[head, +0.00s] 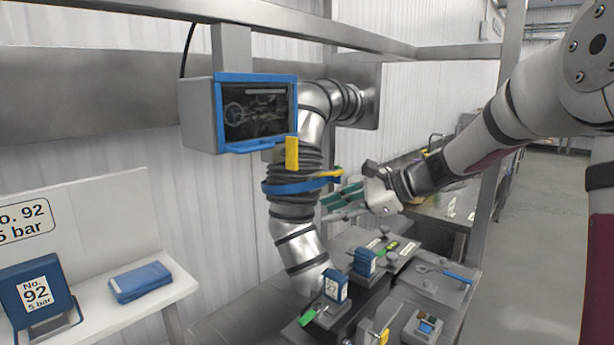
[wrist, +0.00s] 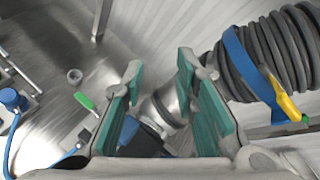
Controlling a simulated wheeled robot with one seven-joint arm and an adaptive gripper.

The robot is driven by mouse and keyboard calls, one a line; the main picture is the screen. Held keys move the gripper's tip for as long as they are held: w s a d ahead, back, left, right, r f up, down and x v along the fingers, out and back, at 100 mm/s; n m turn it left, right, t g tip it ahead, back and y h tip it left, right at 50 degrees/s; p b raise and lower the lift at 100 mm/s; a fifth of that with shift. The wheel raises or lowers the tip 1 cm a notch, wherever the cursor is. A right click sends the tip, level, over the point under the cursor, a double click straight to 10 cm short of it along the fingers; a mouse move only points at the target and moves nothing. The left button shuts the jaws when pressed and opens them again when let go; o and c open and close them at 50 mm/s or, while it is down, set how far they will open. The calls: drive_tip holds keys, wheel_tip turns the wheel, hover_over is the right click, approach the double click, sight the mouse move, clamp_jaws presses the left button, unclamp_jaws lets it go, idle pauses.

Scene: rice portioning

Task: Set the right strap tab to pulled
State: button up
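A blue strap (head: 288,188) runs around the dark ribbed bellows of a steel duct. A yellow tab (head: 327,174) sticks out sideways at the strap's right end. Another yellow tab (head: 291,153) stands upright higher up, towards the left. My gripper (head: 335,204) is open and empty, to the right of the bellows and a little below the right tab. In the wrist view its teal-padded fingers (wrist: 158,72) are apart with nothing gripped. The strap (wrist: 240,62) and one yellow tab (wrist: 287,103) lie to the right of both fingers, apart from them.
A blue-framed screen (head: 255,108) hangs left of the duct (head: 302,247). Below stands a bench with blue blocks (head: 335,285), a green-handled valve (head: 307,316) and small fittings.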

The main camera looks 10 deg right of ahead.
drive_tip(key=w+d+m+t+y, duration=0.1)
drive_tip(key=w+d+m+t, duration=0.2)
drive_tip(key=w+d+m, duration=0.4)
drive_tip(key=m+t, duration=0.3)
drive_tip(key=t, duration=0.1)
approach(336, 179)
drive_tip(key=r+x, duration=0.1)
drive_tip(key=x, duration=0.7)
drive_tip(key=shift+w+h+p, duration=0.3)
drive_tip(key=shift+p, duration=0.15)
clamp_jaws()
